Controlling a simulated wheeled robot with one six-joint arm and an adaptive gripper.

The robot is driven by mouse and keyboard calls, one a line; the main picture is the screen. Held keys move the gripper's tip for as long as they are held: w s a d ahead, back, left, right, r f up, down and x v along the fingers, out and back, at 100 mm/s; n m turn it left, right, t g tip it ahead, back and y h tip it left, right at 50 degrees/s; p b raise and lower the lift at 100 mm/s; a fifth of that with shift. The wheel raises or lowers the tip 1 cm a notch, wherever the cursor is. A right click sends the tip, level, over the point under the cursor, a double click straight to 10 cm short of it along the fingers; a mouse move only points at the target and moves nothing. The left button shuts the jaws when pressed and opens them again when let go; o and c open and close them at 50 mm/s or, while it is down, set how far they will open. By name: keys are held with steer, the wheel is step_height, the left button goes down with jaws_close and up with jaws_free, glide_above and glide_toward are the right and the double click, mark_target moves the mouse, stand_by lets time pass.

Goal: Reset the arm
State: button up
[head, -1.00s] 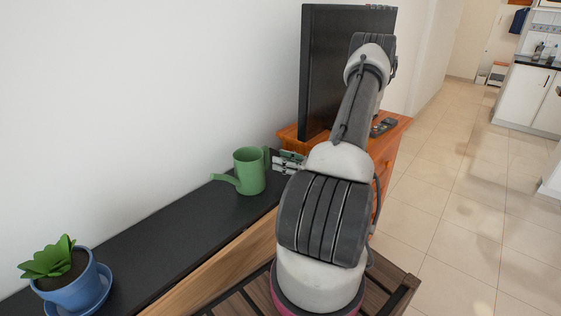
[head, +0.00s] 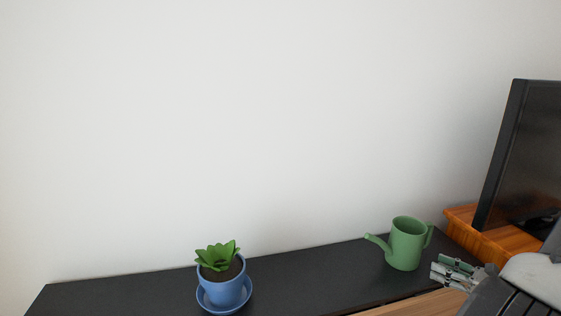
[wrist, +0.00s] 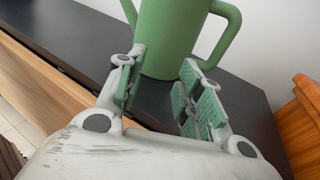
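My gripper (head: 452,272) shows at the lower right of the head view, just right of the green watering can (head: 406,243). In the wrist view my gripper (wrist: 158,88) has its green-padded fingers spread apart with nothing between them. The watering can (wrist: 170,38) stands upright on the black shelf top, just beyond the fingertips. Its handle is on the right in the wrist view, and its top is cut off there. Part of my arm shows at the right edge of the head view; the rest is out of frame.
The black shelf top (head: 315,274) runs along the white wall. A plant in a blue pot (head: 226,291) on a blue saucer stands on it at left. A black television (head: 522,165) on a wooden cabinet (head: 505,240) is at right. The shelf between plant and can is clear.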

steer(key=s+a+r+n+g, duration=0.4)
steer(key=s+r+n+g, duration=0.2)
steer(key=s+n+g, duration=0.15)
steer(key=s+a+r+n+g, duration=0.4)
steer(key=s+r+n+g, duration=0.15)
steer(key=s+n, duration=0.2)
steer(key=a+r+n+t+h, duration=0.2)
steer(key=a+r+n+h, duration=0.1)
steer(key=r+n, duration=0.4)
steer(key=a+r+n+t+h, duration=0.1)
steer(key=a+r+n+h, duration=0.2)
steer(key=r, duration=0.9)
steer(key=n+h, duration=0.3)
steer(key=n, duration=0.1)
steer(key=shift+s+a+r+t, duration=0.25)
steer(key=shift+s+a+t, duration=0.05)
steer(key=shift+a+t, duration=0.1)
steer(key=shift+d, duration=0.1)
